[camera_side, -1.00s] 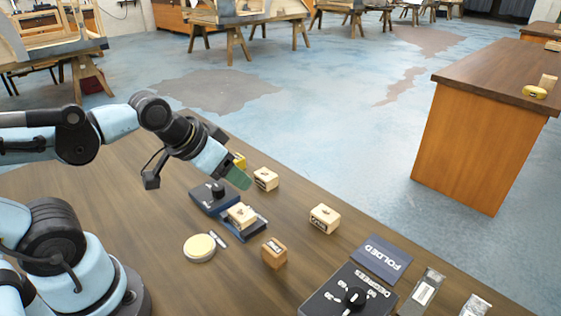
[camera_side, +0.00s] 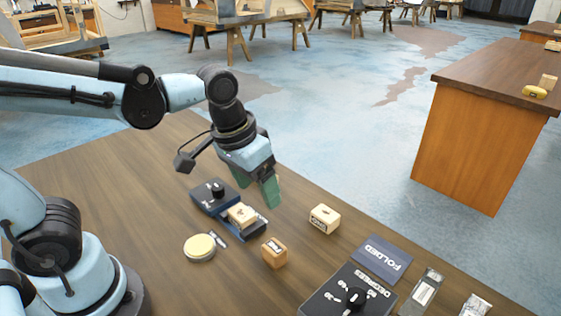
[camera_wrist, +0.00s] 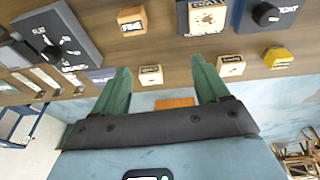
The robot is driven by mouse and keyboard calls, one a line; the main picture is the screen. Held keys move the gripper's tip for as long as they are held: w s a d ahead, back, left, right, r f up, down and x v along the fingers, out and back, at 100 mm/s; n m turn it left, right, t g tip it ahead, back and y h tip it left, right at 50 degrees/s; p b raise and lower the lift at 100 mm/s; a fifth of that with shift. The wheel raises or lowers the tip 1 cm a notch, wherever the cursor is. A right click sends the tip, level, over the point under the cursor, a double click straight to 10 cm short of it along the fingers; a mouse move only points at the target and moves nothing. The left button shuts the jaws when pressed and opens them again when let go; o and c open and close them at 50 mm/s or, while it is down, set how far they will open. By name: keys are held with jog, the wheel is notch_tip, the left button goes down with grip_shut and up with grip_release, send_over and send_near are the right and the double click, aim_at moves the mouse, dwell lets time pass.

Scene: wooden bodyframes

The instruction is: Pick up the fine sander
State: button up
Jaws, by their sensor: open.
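The fine sander appears to be the tan wooden block (camera_side: 274,253) with a small dark-lettered label, on the table's middle front in the side view. Its lettering is too small to read with certainty. In the wrist view it shows at the top (camera_wrist: 132,20), beyond my left finger. My gripper (camera_side: 270,196) is open and empty, with green fingers pointing down above the table, behind and apart from this block. In the wrist view a paler labelled block (camera_wrist: 150,75) shows between the fingers (camera_wrist: 161,72), farther off.
Another pale block (camera_side: 324,218) stands to the right. A block (camera_side: 241,214) sits on a blue tray beside a dark dial box (camera_side: 213,196). A round tin (camera_side: 199,248) lies left.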

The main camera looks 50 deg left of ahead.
jog(key=d+g, duration=0.2)
jog(key=d, duration=0.2)
send_over(274, 246)
jog(key=shift+g+y, duration=0.3)
jog(key=shift+g, duration=0.1)
jog(key=f, duration=0.7)
jog(key=shift+w, duration=0.25)
jog(key=shift+s+f, duration=0.15)
jog(key=shift+f, duration=1.4)
jog(key=shift+s+f, duration=0.1)
jog(key=shift+f, duration=1.4)
jog(key=c, duration=1)
jog(key=shift+c, duration=0.2)
jog(key=shift+r, duration=0.2)
